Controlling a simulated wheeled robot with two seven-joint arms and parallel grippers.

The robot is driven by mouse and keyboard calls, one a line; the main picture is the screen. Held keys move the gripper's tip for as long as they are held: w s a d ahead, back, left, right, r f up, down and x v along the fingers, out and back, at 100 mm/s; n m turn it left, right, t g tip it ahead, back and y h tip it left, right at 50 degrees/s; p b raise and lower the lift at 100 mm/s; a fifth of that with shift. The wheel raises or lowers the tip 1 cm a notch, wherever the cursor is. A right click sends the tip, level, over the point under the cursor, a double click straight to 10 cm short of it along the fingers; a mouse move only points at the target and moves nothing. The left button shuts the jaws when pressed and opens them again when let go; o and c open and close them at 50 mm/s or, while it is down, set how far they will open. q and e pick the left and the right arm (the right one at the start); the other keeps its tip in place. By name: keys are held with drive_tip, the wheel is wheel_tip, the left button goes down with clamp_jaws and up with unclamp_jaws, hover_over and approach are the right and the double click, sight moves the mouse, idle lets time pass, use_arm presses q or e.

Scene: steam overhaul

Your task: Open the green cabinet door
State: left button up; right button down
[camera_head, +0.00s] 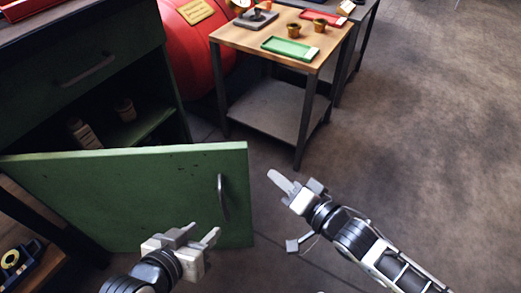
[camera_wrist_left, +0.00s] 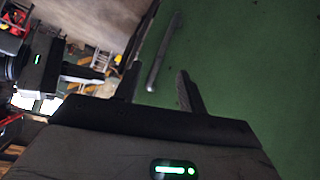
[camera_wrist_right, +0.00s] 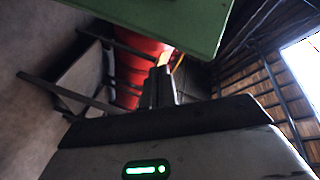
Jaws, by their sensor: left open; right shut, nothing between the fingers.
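The green cabinet door (camera_head: 130,190) stands swung wide open, its face toward me, and the cabinet's dark inside (camera_head: 110,120) shows behind it. Its metal bar handle (camera_head: 222,197) is near the door's right edge; the handle also shows in the left wrist view (camera_wrist_left: 165,52). My left gripper (camera_head: 208,238) is open in front of the door, below and left of the handle, with nothing between its fingers. My right gripper (camera_head: 284,184) is shut and empty, just right of the door's free edge. In the right wrist view its fingers (camera_wrist_right: 158,88) are together below a green panel (camera_wrist_right: 165,20).
Inside the cabinet stand bottles (camera_head: 84,133). A green drawer with a handle (camera_head: 88,70) is above. A wooden-topped table (camera_head: 250,35) with trays and small pots stands behind, beside a red tank (camera_head: 190,50). A tape roll (camera_head: 10,259) lies at lower left. The floor at right is clear.

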drive_tip(key=w+d+r+m+g+y, duration=0.1)
drive_tip(key=w+d+m+g+y, duration=0.1)
drive_tip(key=w+d+m+y, duration=0.15)
drive_tip(key=r+b+x, duration=0.1)
drive_tip(key=b+x, duration=0.1)
drive_tip(key=x, duration=0.8)
use_arm(q)
drive_tip(key=shift+w+d+r+t, duration=0.2)
drive_tip(key=shift+w+r+t, duration=0.1)
drive_tip(key=shift+r+t, duration=0.35)
use_arm(e)
drive_tip(key=shift+y, duration=0.45)
drive_tip(key=shift+s+a, duration=0.1)
drive_tip(key=shift+s, duration=1.95)
use_arm(q)
drive_tip(key=shift+r, duration=0.1)
use_arm(e)
drive_tip(key=shift+s, duration=0.1)
